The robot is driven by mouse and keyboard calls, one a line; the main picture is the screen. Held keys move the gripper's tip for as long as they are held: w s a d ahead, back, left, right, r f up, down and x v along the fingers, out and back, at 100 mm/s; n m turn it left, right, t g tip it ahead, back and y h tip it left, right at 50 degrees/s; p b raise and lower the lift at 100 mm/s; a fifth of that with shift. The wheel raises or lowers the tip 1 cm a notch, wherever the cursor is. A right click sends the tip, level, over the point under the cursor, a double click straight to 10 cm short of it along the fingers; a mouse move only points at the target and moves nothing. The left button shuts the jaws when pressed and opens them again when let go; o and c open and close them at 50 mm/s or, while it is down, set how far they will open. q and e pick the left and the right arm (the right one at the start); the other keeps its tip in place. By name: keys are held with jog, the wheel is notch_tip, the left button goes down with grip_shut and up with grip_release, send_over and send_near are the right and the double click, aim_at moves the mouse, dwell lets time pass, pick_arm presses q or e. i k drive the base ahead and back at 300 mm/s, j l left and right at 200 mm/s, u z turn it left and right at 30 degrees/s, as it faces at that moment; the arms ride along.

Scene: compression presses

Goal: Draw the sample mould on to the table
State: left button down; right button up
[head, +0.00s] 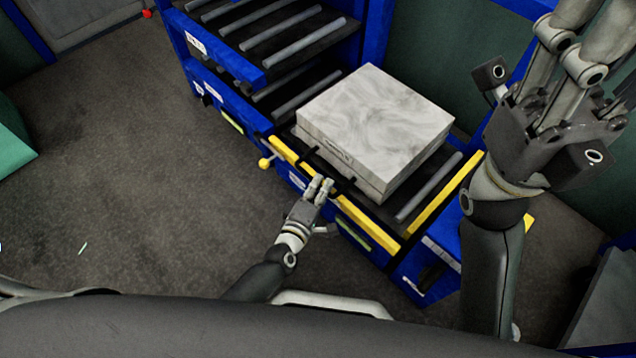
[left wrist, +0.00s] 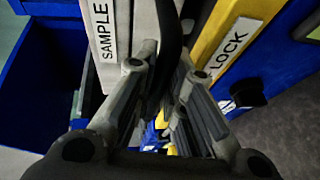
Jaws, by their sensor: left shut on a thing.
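The sample mould (head: 375,115) is a pale grey marbled slab in two layers. It lies on the roller table (head: 428,190), with black handles on its front side. In the left wrist view the mould's side (left wrist: 103,60) carries a "SAMPLE" label. My left gripper (head: 322,185) is at the front edge by the handles. In the left wrist view its fingers (left wrist: 172,75) are shut on a black handle (left wrist: 172,40). My right gripper (head: 590,50) is raised at the right, away from the mould. Its fingertips are cut off by the frame.
A blue press frame (head: 368,40) stands behind, with another roller section (head: 285,35) at the left. A yellow strip (head: 372,228) edges the table; a "LOCK" label (left wrist: 228,48) shows in the wrist view. A yellow knob (head: 265,163) sticks out. Floor at left is clear.

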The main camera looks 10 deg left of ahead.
aim_at(376, 130)
jog(key=i+j, duration=0.2)
jog(key=j, duration=0.15)
jog(key=i+j, duration=0.2)
jog(key=j, duration=0.2)
jog(key=i+j, duration=0.2)
jog(key=j, duration=0.15)
